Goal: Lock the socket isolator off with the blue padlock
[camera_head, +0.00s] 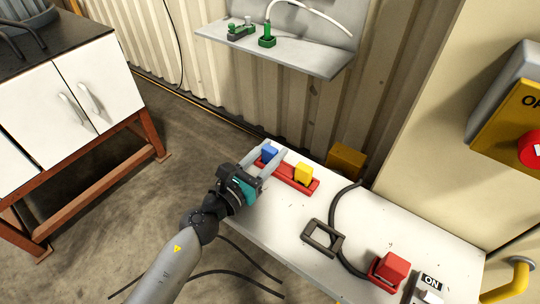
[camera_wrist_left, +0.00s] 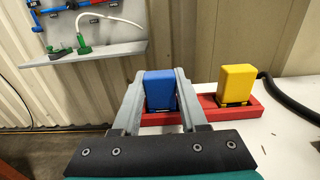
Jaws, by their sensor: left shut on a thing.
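The blue padlock (camera_wrist_left: 160,89) stands upright in a red tray (camera_wrist_left: 262,112) on the white bench. My left gripper (camera_wrist_left: 155,86) is shut on it, one finger on each side. In the head view the blue padlock (camera_head: 269,153) shows between the fingers of my left gripper (camera_head: 268,156) at the left end of the tray. A yellow padlock (camera_head: 303,173) stands beside it in the same tray. At the bench's right end is a grey switch box with an "ON" label (camera_head: 431,281), probably the socket isolator, partly cut off. My right gripper is not in view.
A red block-like plug (camera_head: 389,269) with a black cable and a dark rectangular frame (camera_head: 322,238) lie on the white bench (camera_head: 270,215). A grey wall shelf (camera_head: 275,50) holds green items. A yellow box with a red button (camera_head: 530,148) is at right.

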